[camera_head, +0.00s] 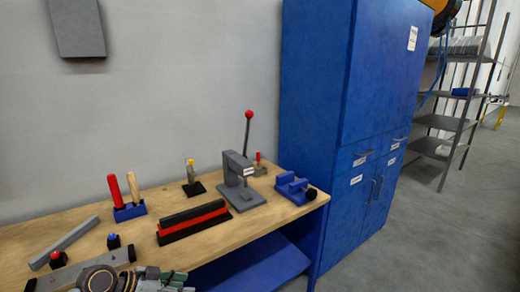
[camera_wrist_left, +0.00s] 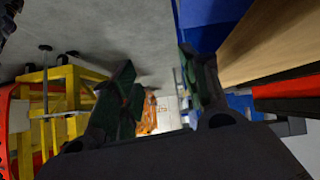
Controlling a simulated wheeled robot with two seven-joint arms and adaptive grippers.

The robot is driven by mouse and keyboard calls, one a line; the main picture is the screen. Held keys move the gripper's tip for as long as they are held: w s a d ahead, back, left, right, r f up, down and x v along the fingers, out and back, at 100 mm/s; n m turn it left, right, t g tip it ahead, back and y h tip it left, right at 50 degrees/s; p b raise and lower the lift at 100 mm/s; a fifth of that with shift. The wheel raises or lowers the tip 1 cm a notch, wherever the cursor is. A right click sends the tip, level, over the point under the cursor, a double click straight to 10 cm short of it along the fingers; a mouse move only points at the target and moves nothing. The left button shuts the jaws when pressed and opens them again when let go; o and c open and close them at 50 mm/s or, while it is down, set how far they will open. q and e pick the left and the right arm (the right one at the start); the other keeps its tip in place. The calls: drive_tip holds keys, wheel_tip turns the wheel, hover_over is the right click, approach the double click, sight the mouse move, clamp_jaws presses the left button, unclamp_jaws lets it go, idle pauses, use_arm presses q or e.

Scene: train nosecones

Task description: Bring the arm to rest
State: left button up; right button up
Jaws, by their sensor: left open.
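My left gripper (camera_head: 168,279) shows at the bottom edge of the head view, in front of the workbench (camera_head: 215,250), with my arm partly cut off by the frame. In the left wrist view the two dark green fingers of the left gripper (camera_wrist_left: 163,88) stand apart with nothing between them. The bench's wooden edge (camera_wrist_left: 262,45) is to the right of the fingers there. My right gripper is not in view.
The bench holds a grey lever press (camera_head: 238,185), a blue vise (camera_head: 294,188), a black-and-red block (camera_head: 194,221) and a blue holder with two handled tools (camera_head: 129,211). A tall blue cabinet (camera_head: 320,90) stands at the right. A yellow frame (camera_wrist_left: 65,100) is at left in the wrist view.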

use_arm(q)
drive_tip(key=s+d+f+n+g+y, duration=0.1)
drive_tip(key=s+d+f+n+y, duration=0.15)
drive_tip(key=s+f, duration=0.5)
drive_tip(key=shift+s+a+f+n+y, duration=0.7)
drive_tip(key=shift+s+n+y, duration=2.2)
drive_tip(key=shift+s, duration=2.55)
wheel_tip(320, 180, down, 33)
drive_tip(key=s+a+g, duration=0.2)
drive_tip(key=s+a+f, duration=0.4)
drive_tip(key=s+f, duration=0.5)
drive_tip(key=s, duration=0.1)
drive_tip(key=s+a+f+g+y, duration=0.1)
drive_tip(key=s+a+f, duration=0.3)
drive_tip(key=s+f, duration=0.6)
drive_tip(key=shift+s+a+m+p, duration=0.15)
drive_tip(key=shift+m+p, duration=0.2)
drive_tip(key=shift+p, duration=0.05)
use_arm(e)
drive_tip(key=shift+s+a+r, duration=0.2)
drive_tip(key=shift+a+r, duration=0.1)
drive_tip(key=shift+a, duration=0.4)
